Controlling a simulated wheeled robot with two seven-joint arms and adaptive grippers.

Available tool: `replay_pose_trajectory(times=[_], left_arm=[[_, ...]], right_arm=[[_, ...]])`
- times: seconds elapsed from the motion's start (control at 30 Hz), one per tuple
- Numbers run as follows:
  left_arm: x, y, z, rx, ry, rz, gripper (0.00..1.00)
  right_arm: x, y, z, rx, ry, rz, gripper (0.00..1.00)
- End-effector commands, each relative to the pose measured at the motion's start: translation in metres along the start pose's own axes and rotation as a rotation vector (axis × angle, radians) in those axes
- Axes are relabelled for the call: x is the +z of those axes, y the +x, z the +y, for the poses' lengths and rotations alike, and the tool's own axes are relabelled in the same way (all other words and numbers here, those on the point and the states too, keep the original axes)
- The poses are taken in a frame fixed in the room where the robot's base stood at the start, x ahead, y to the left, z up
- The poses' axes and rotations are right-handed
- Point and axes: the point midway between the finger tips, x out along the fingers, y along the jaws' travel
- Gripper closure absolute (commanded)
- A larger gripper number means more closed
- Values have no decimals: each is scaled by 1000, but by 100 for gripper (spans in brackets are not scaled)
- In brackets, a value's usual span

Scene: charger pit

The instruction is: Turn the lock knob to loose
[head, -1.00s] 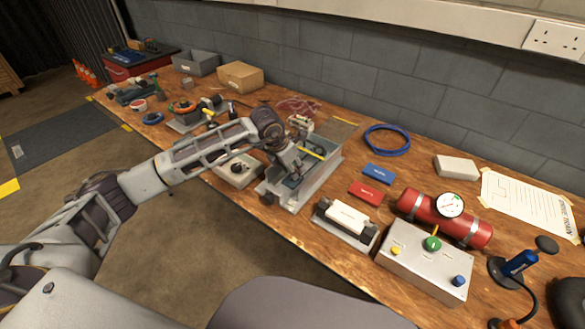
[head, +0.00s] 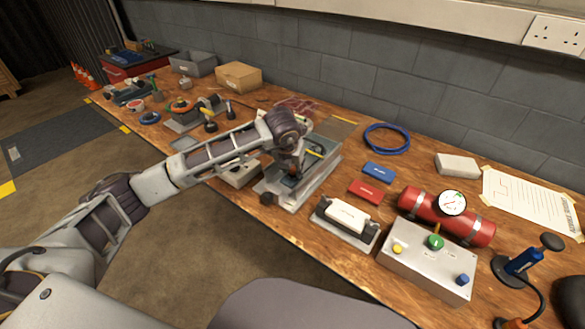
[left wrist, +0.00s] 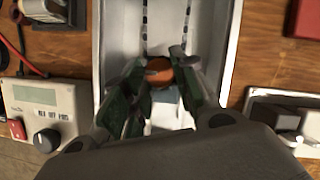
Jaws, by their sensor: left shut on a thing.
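In the left wrist view, an orange-brown round knob (left wrist: 158,72) sits in the middle of a pale metal channel-shaped fixture (left wrist: 224,60). My left gripper (left wrist: 155,85) has its dark green fingers on both sides of the knob, shut on it. In the head view, the same fixture (head: 318,181) lies on the bench, and my left gripper (head: 291,178) reaches down into it, pointing nearly straight down. The hand and fingers hide the knob's marks, so I cannot read its position. My right gripper is not in view.
A control box with a dark dial (left wrist: 46,140) stands left of the fixture. A white block in a holder (head: 346,214), a red block (head: 367,191) and a blue block (head: 379,173) are to its right. A metal box with a green knob (head: 436,242) and a red cylinder (head: 470,228) stand farther right.

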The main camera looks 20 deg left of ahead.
Motion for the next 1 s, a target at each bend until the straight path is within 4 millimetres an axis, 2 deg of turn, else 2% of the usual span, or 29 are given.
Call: replay_pose_trajectory(times=[0.6, 0.63, 0.7, 0.8, 1.0], left_arm=[[1, 0, 0, 18, -43, -2, 96], [1, 0, 0, 18, -43, -2, 70], [1, 0, 0, 18, -42, -1, 61], [1, 0, 0, 18, -42, -1, 49], [0, 0, 0, 18, -42, 0, 49]], right_arm=[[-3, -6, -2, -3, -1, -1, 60], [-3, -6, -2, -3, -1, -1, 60], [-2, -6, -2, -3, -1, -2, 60], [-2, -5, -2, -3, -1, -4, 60], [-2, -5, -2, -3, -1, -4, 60]])
